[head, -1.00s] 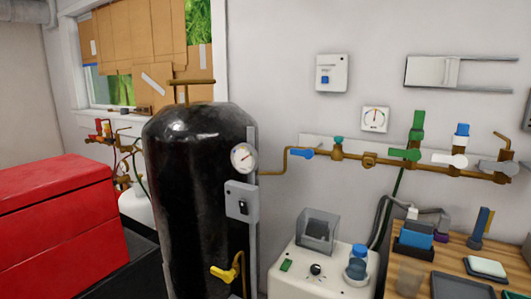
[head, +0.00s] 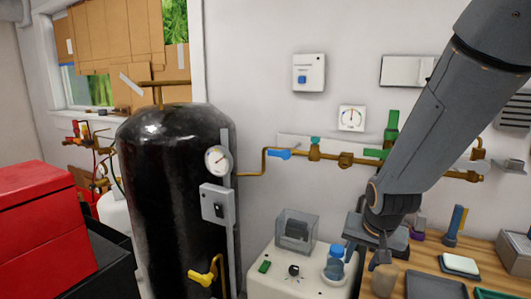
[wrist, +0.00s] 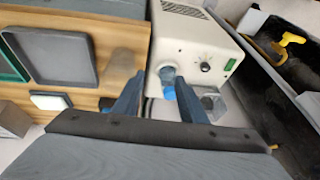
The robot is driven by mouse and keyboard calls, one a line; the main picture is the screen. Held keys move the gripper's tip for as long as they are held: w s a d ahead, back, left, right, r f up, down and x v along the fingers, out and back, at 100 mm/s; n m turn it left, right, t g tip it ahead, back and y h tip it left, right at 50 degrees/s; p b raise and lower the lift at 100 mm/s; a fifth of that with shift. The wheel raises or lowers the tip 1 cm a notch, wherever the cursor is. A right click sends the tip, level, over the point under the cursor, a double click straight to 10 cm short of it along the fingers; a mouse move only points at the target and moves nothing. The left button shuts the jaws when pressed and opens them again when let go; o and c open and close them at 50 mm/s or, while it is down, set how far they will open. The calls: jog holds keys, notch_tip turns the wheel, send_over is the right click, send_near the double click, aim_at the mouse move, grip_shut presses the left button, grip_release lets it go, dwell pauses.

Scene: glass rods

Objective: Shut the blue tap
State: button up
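The blue tap (head: 279,154) is a blue lever on the brass pipe (head: 252,174) along the wall, just right of the black tank. Its lever lies roughly along the pipe. My gripper (head: 367,257) is in the lower right of the head view, below and to the right of the tap, well apart from it. In the wrist view my gripper (wrist: 160,103) points down with its two fingers apart and nothing held between them. The tap does not show in the wrist view.
A black tank (head: 175,190) with a gauge stands left of the tap. A cream machine (head: 300,268) with a blue-capped bottle (head: 336,255) is below it. A wooden bench (head: 430,277) with trays is at right. A green tap (head: 391,130) is partly behind my arm.

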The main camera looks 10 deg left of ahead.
jog(key=w+a+r+m+t+y, duration=0.1)
jog(key=w+a+r+m+t, duration=0.15)
jog(key=w, duration=0.55)
jog(key=w+a+r+m+t, duration=0.1)
jog(key=w+a+t, duration=0.15)
jog(key=w, duration=0.55)
jog(key=m+t+y+p, duration=0.3)
jog(key=m+t+y, duration=0.3)
jog(key=t, duration=0.1)
send_near(276, 154)
jog(key=x, duration=0.4)
jog(key=shift+w+a+r, duration=0.1)
jog(key=shift+w+a, duration=0.05)
jog(key=shift+w, duration=0.05)
jog(key=shift+p+x, duration=0.65)
jog(key=shift+x, duration=2.8)
grip_shut()
